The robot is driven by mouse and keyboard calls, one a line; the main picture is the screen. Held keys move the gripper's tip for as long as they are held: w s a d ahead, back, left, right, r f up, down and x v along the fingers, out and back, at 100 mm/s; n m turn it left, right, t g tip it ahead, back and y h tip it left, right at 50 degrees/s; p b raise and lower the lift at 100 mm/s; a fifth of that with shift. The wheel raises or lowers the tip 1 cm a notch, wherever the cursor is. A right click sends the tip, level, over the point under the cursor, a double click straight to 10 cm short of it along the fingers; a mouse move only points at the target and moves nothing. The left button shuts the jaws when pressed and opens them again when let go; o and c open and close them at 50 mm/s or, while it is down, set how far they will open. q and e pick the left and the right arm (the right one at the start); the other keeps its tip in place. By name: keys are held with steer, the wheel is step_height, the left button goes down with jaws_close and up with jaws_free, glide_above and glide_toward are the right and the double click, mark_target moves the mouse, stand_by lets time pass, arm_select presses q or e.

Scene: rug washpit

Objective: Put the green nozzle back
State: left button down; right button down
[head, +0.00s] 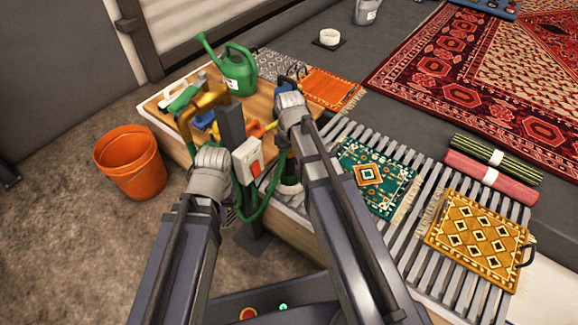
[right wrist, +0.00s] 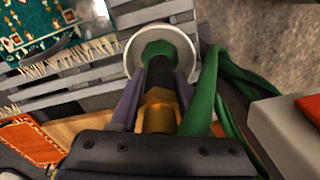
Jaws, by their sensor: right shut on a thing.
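The green nozzle (right wrist: 159,48) shows in the right wrist view, with a green end, a dark body and a brass collar (right wrist: 157,112). My right gripper (right wrist: 155,95) is shut on it, one finger on each side. The green end is over or within a white ring-shaped holder (right wrist: 134,62); I cannot tell how deep. In the head view the holder (head: 290,188) shows low beside my right arm, which hides much of the nozzle. A green hose (head: 262,212) hangs close by. My left gripper (head: 212,165) is near the brass tap; its fingers are hidden.
A green watering can (head: 238,70) stands on the wooden top. A grey slatted rack (head: 408,235) holds small rugs. An orange bucket (head: 131,162) stands left.

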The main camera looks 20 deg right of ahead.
steer(key=shift+f, duration=0.15)
steer(key=shift+c, duration=1.9)
jaws_free()
step_height(320, 180, up, 8)
steer(key=p, duration=0.8)
steer(key=shift+f, duration=0.1)
